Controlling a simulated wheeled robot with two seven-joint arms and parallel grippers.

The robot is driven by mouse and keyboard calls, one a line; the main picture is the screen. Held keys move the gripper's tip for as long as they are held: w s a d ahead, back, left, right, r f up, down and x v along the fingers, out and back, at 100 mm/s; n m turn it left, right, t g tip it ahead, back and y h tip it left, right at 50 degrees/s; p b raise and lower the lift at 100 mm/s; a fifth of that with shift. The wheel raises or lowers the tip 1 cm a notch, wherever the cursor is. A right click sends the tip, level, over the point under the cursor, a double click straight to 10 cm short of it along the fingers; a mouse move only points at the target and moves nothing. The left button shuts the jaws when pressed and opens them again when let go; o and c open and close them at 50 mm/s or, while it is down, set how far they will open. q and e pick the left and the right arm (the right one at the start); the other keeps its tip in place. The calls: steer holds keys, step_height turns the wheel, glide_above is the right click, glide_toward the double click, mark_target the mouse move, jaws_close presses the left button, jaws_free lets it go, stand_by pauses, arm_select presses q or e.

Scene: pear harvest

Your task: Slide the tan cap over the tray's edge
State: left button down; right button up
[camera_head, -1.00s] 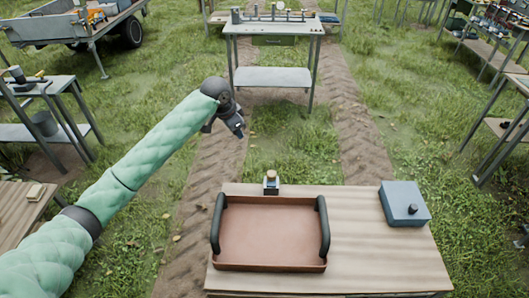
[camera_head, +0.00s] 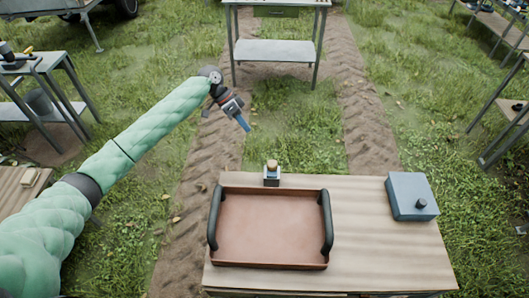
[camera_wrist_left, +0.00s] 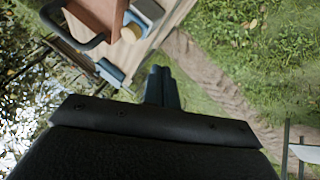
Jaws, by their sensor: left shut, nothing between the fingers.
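The tan cap (camera_head: 272,163) tops a small dark and white holder standing on the wooden table just behind the tray's back edge. The brown tray (camera_head: 268,232) has black handles at its left and right sides and looks empty. My left gripper (camera_head: 247,128) is shut and empty, in the air beyond the table's back edge, up and left of the cap. In the left wrist view its closed fingers (camera_wrist_left: 162,88) point toward the table, and the round tan cap (camera_wrist_left: 129,34) shows beside the tray (camera_wrist_left: 97,14). My right gripper is not in view.
A blue-grey box (camera_head: 411,196) with a dark knob sits at the right of the table (camera_head: 375,245). The tabletop between tray and box is clear. A grey metal bench (camera_head: 278,51) stands farther back, with shelving on both sides.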

mark_target(272, 168)
arm_select(q)
steer(key=shift+w+f, duration=0.15)
